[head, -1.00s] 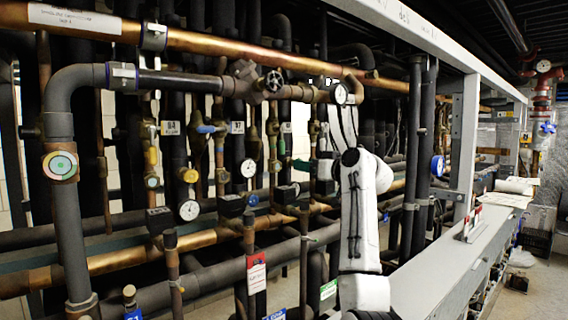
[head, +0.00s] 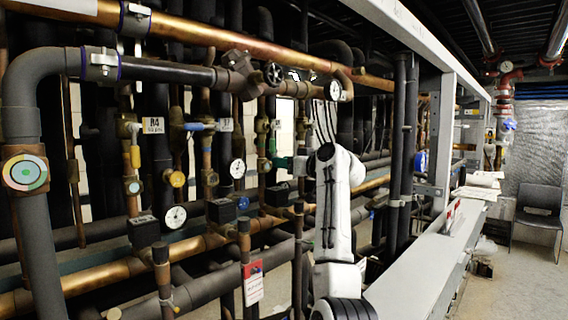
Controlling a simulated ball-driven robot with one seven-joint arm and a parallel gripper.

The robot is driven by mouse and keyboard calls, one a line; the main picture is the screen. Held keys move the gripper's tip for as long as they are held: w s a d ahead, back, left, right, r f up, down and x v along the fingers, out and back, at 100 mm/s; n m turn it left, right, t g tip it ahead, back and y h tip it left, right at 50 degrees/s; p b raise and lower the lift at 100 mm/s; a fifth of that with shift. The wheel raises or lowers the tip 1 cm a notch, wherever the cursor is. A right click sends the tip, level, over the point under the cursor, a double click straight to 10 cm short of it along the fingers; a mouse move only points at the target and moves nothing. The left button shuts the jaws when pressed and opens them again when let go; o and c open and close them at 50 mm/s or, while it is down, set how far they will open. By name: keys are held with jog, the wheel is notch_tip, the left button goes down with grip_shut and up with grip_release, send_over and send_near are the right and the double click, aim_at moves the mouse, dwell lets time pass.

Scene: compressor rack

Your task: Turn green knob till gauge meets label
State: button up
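A green knob or handle (head: 281,162) shows on the pipework at mid-height, just left of my white arm. A small white part lies close to its right; I cannot tell whether they touch. My gripper's fingers cannot be made out; the arm partly hides that area. White dial gauges show at the upper pipe (head: 335,90), mid-rack (head: 237,168) and lower left (head: 174,217). Their needles are too small to read. Which gauge goes with the knob is unclear.
A large copper pipe (head: 190,35) crosses the top of the rack. A round green-ringed dial (head: 25,173) is at far left. A red-and-white tag (head: 253,283) hangs low. A grey ledge (head: 415,270) runs along the right, with a chair (head: 540,212) and open floor beyond.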

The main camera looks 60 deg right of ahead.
jog(key=c, duration=0.6)
jog(key=shift+m, duration=0.3)
jog(key=m, duration=0.3)
jog(key=shift+m, duration=0.3)
jog(key=shift+s+d+f+m, duration=0.1)
jog(key=shift+m, duration=2.2)
jog(key=o, duration=1.1)
jog(key=shift+c, duration=0.2)
